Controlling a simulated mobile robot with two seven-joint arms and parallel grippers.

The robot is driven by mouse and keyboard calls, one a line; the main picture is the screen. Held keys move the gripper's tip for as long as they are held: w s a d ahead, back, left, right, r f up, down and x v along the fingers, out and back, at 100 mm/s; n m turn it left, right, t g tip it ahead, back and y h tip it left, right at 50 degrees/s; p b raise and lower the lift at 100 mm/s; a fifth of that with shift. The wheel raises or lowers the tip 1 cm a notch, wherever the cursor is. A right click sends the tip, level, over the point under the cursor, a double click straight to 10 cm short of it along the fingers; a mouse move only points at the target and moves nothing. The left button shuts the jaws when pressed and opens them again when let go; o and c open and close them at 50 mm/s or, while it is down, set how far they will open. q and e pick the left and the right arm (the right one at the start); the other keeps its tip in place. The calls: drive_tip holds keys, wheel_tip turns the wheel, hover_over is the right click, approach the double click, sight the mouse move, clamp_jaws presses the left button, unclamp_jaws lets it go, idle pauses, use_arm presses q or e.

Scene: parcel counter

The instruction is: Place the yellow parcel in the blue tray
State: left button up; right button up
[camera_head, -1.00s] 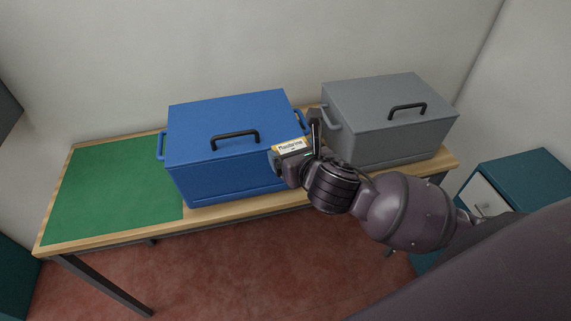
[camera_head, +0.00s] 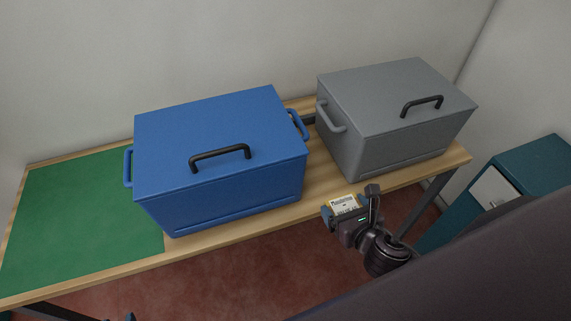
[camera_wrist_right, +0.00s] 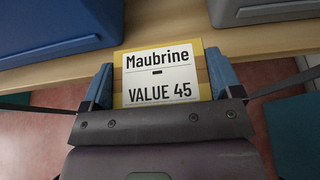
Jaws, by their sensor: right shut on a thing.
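The yellow parcel (camera_head: 343,204) has a white label reading "Maubrine" and "VALUE 45", clear in the right wrist view (camera_wrist_right: 160,76). My right gripper (camera_head: 350,203) is shut on it, with blue fingers on either side. It holds the parcel in front of the counter's front edge, right of the blue container. The blue container (camera_head: 220,200) is a box with a flat lid and black top handle. The lid is closed, so its inside is hidden. A small dark tip at the bottom edge of the head view may be my left gripper; its jaws cannot be made out.
A closed grey box (camera_head: 385,135) with a black lid handle stands right of the blue one on the wooden counter (camera_head: 215,228). A green mat (camera_head: 75,215) at the left is bare. A teal cabinet (camera_head: 535,170) stands at the right.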

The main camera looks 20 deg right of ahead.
hover_over(312, 171)
wheel_tip(312, 171, down, 3)
drive_tip(key=shift+r+b, duration=0.15)
drive_tip(key=shift+b, duration=0.15)
drive_tip(key=shift+f, duration=0.35)
use_arm(q)
drive_tip(key=shift+f, duration=0.45)
use_arm(e)
drive_tip(key=shift+f, duration=0.1)
drive_tip(key=o, duration=0.8)
use_arm(q)
drive_tip(key=shift+w, duration=0.1)
